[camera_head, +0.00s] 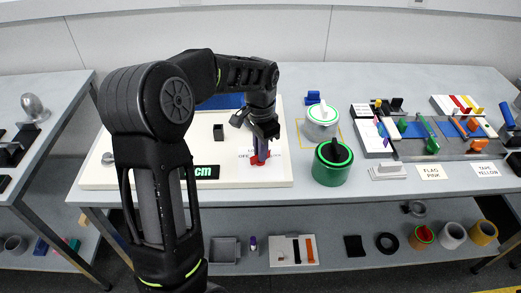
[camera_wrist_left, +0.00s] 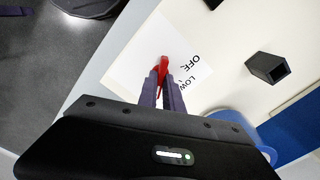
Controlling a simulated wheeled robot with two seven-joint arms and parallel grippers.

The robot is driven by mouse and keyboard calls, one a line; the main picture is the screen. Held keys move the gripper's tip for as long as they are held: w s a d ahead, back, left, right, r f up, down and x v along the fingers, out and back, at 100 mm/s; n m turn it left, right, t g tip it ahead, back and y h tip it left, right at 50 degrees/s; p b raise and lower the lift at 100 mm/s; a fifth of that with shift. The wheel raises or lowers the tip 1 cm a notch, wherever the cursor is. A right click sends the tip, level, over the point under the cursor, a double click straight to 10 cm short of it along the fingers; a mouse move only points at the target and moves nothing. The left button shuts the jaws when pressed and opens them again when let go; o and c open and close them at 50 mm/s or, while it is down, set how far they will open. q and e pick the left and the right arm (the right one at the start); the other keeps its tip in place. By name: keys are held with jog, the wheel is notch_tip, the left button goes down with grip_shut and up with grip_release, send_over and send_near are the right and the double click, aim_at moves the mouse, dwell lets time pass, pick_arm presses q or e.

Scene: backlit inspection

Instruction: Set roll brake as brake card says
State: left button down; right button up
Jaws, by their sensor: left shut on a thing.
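The roll brake is a red lever (camera_wrist_left: 164,64) on a white board (camera_head: 110,178); its red base (camera_head: 261,159) shows under my left gripper (camera_head: 262,148) in the head view. In the left wrist view the fingers of my left gripper (camera_wrist_left: 161,78) are shut on the red lever. The printed words OFF and LOW (camera_wrist_left: 190,72) lie beside it; other markings are hidden by the gripper. I cannot tell exactly which mark the lever points to. Cards reading FLAG PINK (camera_head: 432,172) and TAKE YELLOW (camera_head: 484,169) lie to the right; I cannot make out a brake card. My right gripper is not in view.
A black display with green "cm" (camera_head: 206,172) and a small dark block (camera_head: 218,132) are on the board. A grey tray (camera_head: 404,148) of coloured parts lies farther right. A lower shelf (camera_head: 340,262) holds rolls.

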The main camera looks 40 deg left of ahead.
pick_arm(q)
jog(key=shift+n, duration=0.3)
jog(key=n, duration=0.7)
dwell(0.5)
dwell(0.4)
jog(key=c, duration=1.5)
grip_release()
notch_tip(320, 180, up, 8)
jog(key=shift+f+b, duration=0.1)
jog(key=shift+b, duration=0.5)
